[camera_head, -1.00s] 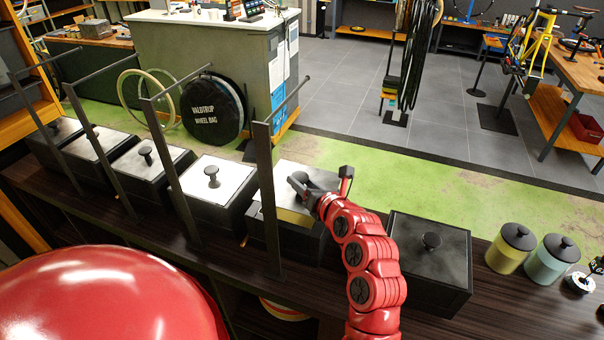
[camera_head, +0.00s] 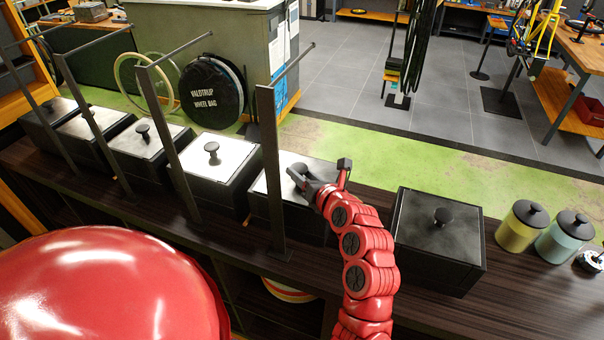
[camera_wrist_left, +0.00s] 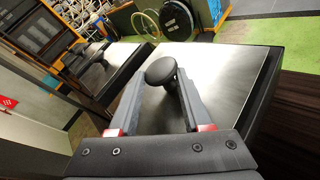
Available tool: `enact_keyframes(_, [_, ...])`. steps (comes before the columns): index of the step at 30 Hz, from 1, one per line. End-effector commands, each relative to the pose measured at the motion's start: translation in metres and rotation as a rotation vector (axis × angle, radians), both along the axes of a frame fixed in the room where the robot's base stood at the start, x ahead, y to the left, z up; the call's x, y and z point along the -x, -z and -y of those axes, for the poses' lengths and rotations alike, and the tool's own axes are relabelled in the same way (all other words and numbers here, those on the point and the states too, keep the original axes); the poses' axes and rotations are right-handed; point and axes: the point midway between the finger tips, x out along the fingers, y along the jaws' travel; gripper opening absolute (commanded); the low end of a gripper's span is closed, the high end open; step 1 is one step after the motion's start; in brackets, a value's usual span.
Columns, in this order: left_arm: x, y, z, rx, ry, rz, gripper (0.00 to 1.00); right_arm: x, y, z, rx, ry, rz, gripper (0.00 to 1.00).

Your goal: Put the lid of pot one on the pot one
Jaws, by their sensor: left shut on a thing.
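My left gripper (camera_head: 303,182) is shut on the dark round knob (camera_wrist_left: 161,70) of a square, silvery metal lid (camera_head: 268,181). The fingers stand on both sides of the knob in the left wrist view, with the lid (camera_wrist_left: 222,78) beneath. The lid lies flat on a black square pot (camera_head: 303,222) near the middle of the shelf, and looks seated on it. My wrist hides part of the lid's right side. No label shows which pot is pot one. My right gripper is not in view.
Several similar lidded pots stand in a row to the left, among dark upright posts (camera_head: 272,170) with long arms. A dark-lidded pot (camera_head: 437,245) stands close on the right. Yellow (camera_head: 517,235) and teal (camera_head: 556,245) jars stand farther right.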

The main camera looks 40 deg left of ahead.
Motion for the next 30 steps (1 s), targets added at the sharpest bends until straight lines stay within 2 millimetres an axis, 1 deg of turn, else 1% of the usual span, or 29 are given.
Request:
enact_keyframes(10, [0.0,-0.001,0.0,0.0,-0.001,0.001,0.0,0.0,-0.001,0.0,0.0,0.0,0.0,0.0])
enact_keyframes(11, [0.0,-0.001,0.0,0.0,-0.001,0.001,0.52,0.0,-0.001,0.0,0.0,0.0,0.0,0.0])
enact_keyframes(12, [0.0,-0.001,0.0,0.0,-0.001,0.001,0.59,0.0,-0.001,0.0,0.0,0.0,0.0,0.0])
enact_keyframes(16, [0.0,-0.001,0.0,0.0,0.0,0.001,0.82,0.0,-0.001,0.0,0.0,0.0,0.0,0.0])
enact_keyframes(25, [0.0,0.0,0.001,0.0,0.0,0.001,0.83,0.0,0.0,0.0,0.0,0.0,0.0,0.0])
enact_keyframes(28, [0.002,-0.001,0.006,0.001,0.002,0.002,0.83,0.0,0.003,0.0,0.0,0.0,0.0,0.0])
enact_keyframes(30, [0.005,-0.003,0.014,0.002,0.002,0.005,0.83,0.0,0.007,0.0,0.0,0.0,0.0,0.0])
